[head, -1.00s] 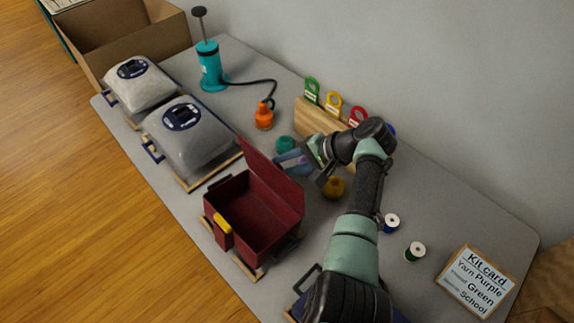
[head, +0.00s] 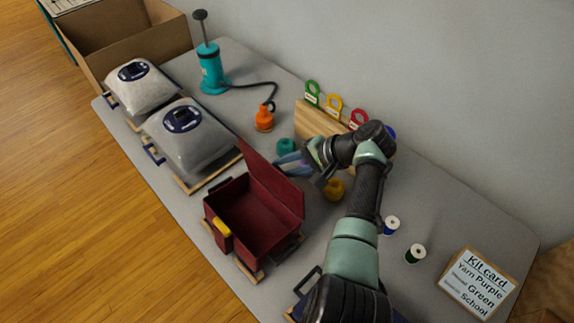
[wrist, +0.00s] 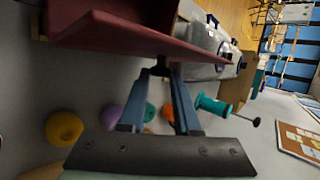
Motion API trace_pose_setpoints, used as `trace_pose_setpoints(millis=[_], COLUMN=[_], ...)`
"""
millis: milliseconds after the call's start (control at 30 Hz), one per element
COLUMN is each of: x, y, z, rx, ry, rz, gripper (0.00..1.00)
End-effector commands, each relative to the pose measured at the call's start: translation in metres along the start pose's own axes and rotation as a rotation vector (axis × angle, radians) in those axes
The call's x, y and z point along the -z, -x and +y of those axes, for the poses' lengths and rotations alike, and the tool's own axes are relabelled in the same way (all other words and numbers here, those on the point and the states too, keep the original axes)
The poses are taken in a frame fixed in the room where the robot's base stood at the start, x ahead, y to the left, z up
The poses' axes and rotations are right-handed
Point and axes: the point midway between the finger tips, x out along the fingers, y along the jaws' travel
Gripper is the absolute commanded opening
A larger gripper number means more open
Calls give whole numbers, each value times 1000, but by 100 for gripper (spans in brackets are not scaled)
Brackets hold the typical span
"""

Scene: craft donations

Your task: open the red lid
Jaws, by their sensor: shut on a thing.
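The red lid (head: 276,187) stands raised, roughly upright, along the back edge of the dark red box (head: 233,239). The box is open and its inside looks empty; a yellow latch (head: 222,227) is on its front. My gripper (head: 282,165) is behind the lid, with its blue fingers at the lid's rear side. In the wrist view, the fingers of my gripper (wrist: 160,72) close together at the edge of the red lid (wrist: 140,36). The exact contact is small and partly hidden.
Teal yarn (head: 286,146) and yellow yarn (head: 333,189) lie close to my gripper. A wooden holder with coloured tags (head: 312,118) stands behind. Filled clear bags (head: 192,145) are left of the box. Spools (head: 415,253) and a kit card (head: 478,284) lie right.

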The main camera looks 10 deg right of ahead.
Motion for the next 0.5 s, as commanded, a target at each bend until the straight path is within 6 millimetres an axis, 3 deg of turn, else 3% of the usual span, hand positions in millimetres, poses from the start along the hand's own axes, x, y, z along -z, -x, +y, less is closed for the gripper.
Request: trace_pose_setpoints(millis=[33,200,233,400,500], x=[-3,-3,-3,-3,-2], y=[-5,-5,-5,-4,-3], z=[9,9,9,8,6], rx=[-16,-17,-17,-14,-12], ry=[-7,-7,-7,-6,-4], rz=[-9,-9,-9,-8,-6], gripper=[0,0,34,62,62])
